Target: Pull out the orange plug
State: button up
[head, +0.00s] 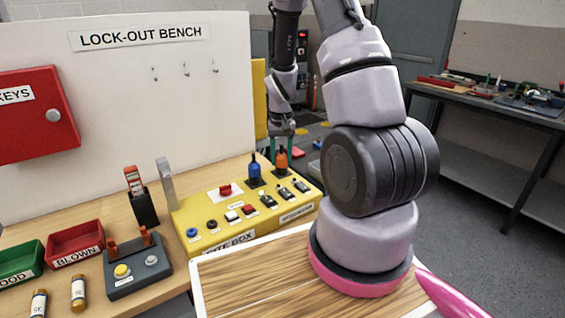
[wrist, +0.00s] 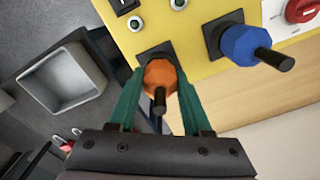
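The orange plug (wrist: 160,77) sits in a dark square socket on the yellow box, with a black stub pointing out toward my wrist. In the head view the orange plug (head: 282,161) stands at the box's far right corner. My gripper (wrist: 161,82) reaches down over it, with one green finger on each side of the orange body. In the head view my gripper (head: 283,158) shows small gaps between fingers and plug, so it looks open around it. The wrist view does not settle whether the fingers touch it.
A blue plug (head: 255,170) stands close beside the orange one and is also in the wrist view (wrist: 245,46). The yellow box (head: 200,218) carries several buttons and switches. A white board (head: 120,110) rises behind.

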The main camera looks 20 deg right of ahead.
aim_at(281, 147)
grip_shut()
jog(key=shift+o, duration=0.7)
grip_release()
grip_shut()
jog(key=shift+r, duration=0.2)
jog(key=shift+r, duration=0.35)
jog(key=shift+r, duration=1.15)
jog(key=shift+r, duration=2.5)
